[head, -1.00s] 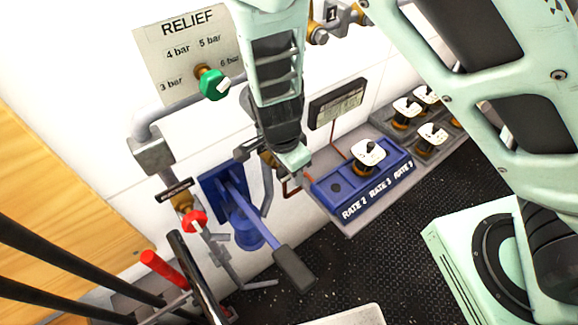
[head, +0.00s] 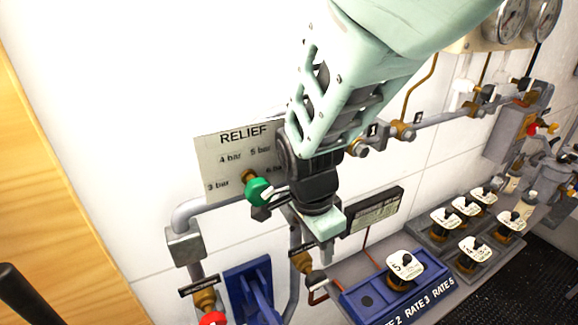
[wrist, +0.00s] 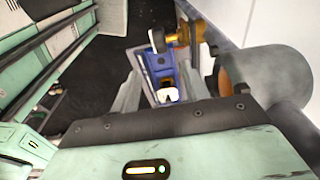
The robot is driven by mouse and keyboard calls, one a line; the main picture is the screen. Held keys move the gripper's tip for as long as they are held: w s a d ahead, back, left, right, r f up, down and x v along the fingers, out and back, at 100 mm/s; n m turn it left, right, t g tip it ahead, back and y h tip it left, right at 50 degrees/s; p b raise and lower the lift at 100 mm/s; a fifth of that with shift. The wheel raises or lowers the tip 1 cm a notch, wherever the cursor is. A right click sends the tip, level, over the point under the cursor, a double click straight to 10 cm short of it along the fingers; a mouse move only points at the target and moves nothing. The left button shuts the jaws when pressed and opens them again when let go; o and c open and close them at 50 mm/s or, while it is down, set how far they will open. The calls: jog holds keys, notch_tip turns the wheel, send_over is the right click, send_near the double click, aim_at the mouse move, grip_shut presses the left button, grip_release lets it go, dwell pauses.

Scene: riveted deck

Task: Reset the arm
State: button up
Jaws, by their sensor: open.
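My mint-green arm reaches in from the top right of the head view, and its wrist hangs in front of the pipework, just right of the RELIEF plate (head: 215,160). My gripper (wrist: 162,92) shows in the wrist view with two grey fingers spread apart and nothing held between them. Beyond the fingers are a blue fitting (wrist: 165,68) and a brass part (wrist: 184,32). In the head view the fingertips are hard to make out against the pipes. A green knob (head: 259,191) sits close left of my wrist.
A grey pipe (wrist: 262,78) is close on the right of my gripper in the wrist view. A blue RATE box (head: 368,301), a grey panel of several white-topped knobs (head: 437,246) and a red knob (head: 213,318) are below. Gauges (head: 510,22) are top right. The upper-left wall is bare.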

jog(key=s+d+f+n+y+b, duration=0.1)
jog(key=s+d+f+n+b, duration=0.1)
jog(key=s+n+b, duration=0.5)
jog(key=s+d+f+n+y+b, duration=0.1)
jog(key=s+d+f+n+b, duration=0.2)
jog(key=n, duration=1.1)
jog(key=s+f+b, duration=0.2)
jog(key=s+b, duration=0.2)
jog(key=s, duration=0.1)
jog(key=shift+s+d+g+b, duration=0.15)
jog(key=shift+s+g+b, duration=0.15)
jog(key=shift+s+b, duration=0.1)
